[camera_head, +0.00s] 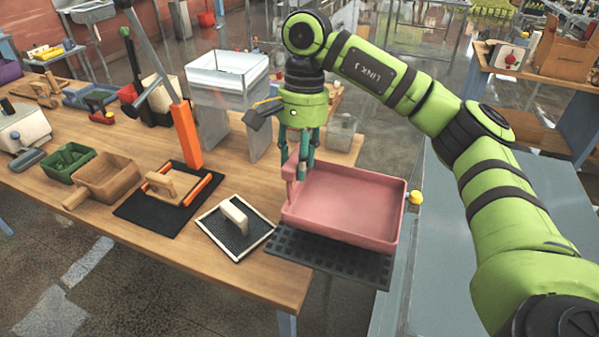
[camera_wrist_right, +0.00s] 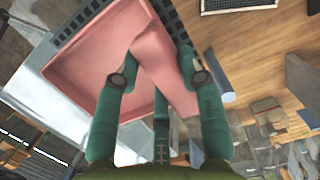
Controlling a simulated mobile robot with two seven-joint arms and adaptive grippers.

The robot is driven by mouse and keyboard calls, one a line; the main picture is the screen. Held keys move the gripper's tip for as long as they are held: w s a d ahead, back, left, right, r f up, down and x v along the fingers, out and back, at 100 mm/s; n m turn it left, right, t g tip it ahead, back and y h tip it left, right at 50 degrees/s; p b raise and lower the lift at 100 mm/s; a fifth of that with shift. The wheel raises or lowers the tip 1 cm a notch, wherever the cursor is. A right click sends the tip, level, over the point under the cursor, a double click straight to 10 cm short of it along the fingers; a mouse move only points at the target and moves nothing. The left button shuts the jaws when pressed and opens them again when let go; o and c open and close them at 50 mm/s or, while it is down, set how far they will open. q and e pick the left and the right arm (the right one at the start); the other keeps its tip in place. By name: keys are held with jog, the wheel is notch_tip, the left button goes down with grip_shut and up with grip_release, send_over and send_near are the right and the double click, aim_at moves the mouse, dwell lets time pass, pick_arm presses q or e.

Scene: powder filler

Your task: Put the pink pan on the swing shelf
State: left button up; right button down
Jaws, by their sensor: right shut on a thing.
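The pink pan (camera_head: 352,205) is upright and roughly level at the right end of the wooden table. My right gripper (camera_head: 298,172) is shut on the pan's pink handle at its left end. In the right wrist view, the fingers (camera_wrist_right: 160,78) close around the handle, with the pan's tray (camera_wrist_right: 85,75) beyond them. A black slotted shelf (camera_head: 330,262), which looks like the swing shelf, lies under the front part of the pan. I cannot tell whether the pan touches it. The pan hides the shelf's rear. My left gripper is not in view.
On the table (camera_head: 225,270), a framed black mesh (camera_head: 232,228) with a white handle lies left of the shelf. A clear hopper (camera_head: 228,80) stands behind. A yellow knob (camera_head: 415,198) is close to the pan's right side. A grey surface (camera_head: 500,200) lies right.

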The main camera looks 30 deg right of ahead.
notch_tip(320, 180, down, 3)
jog(key=shift+f+p, duration=0.1)
jog(key=shift+p, duration=0.8)
jog(key=shift+d+f, duration=0.1)
jog(key=shift+f, duration=0.25)
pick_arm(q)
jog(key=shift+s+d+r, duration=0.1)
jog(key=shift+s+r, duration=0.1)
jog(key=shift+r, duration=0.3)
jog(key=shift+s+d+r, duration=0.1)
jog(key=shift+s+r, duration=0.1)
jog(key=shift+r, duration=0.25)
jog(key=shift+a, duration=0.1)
pick_arm(e)
jog(key=shift+f, duration=0.2)
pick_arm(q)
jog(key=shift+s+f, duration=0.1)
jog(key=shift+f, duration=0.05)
pick_arm(e)
jog(key=c, duration=0.8)
grip_release()
jog(key=shift+o, duration=0.2)
